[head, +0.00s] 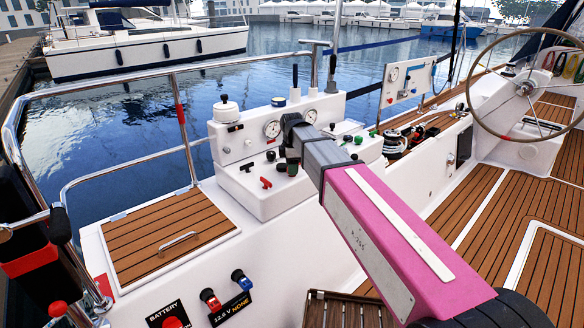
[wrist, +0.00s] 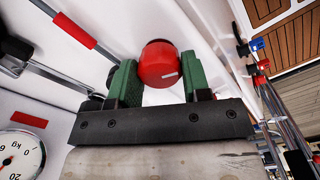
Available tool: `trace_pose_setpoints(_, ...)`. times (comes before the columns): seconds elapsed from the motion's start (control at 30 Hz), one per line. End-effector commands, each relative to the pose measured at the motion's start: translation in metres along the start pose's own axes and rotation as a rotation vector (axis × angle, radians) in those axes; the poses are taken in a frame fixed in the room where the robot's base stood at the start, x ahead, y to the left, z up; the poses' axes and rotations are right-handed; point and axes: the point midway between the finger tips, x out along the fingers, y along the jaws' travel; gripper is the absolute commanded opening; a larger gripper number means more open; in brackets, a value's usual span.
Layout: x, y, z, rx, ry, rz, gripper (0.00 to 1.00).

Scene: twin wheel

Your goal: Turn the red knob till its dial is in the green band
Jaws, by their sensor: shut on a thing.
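The red knob (wrist: 159,62) is round, with a short white mark on its face, and shows in the wrist view. My gripper (wrist: 161,77) has a green finger on each side of the knob and is shut on it. In the head view my gripper (head: 292,160) is at the white console, and its dark wrist hides the knob. A white round dial (wrist: 18,162) with a red needle is cut off at the wrist view's lower left. In the head view two dials, a left one (head: 272,129) and a right one (head: 310,116), are small. I cannot make out a green band.
The white console (head: 232,150) also bears a red T-shaped handle (head: 266,183) and several black knobs. A metal rail (head: 120,84) runs along the left. A steering wheel (head: 527,86) stands at the right. The wooden deck (head: 505,240) is mostly clear.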

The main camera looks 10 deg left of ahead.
Motion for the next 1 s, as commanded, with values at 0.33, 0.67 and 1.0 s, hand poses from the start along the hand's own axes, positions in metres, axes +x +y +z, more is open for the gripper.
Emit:
trace_pose_setpoints(0.33, -0.0006, 0.0003, -0.0001, -0.180, 0.000, 0.001, 0.20)
trace_pose_setpoints(0.67, -0.0007, 0.0004, -0.0002, -0.229, 0.001, 0.001, 0.20)
trace_pose_setpoints(1.0, -0.0007, 0.0005, -0.0002, -0.228, 0.001, 0.001, 0.50)
